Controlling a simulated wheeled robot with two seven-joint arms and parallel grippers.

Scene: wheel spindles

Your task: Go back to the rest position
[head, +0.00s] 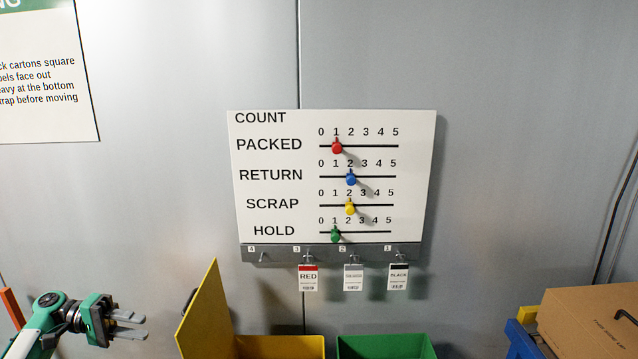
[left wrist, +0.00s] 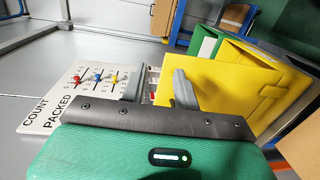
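My left gripper (head: 128,323) is at the lower left of the head view, in front of the grey wall and left of the yellow bin. Its two fingers are apart with nothing between them. In the left wrist view the fingers (left wrist: 158,88) also stand apart and empty, with the count board and the bins beyond. My right gripper is not in view. The count board (head: 268,189) hangs on the wall. Its red knob (head: 337,147) is at 1, blue (head: 351,179) at 2, yellow (head: 350,208) at 2 and green (head: 335,236) at 1.
Tags hang on hooks 3, 2 and 1 below the board; hook 4 is empty. A yellow bin (head: 207,315) with a raised lid and a green bin (head: 386,346) stand below. A cardboard box (head: 590,318) is at the lower right. A sign (head: 45,85) is at upper left.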

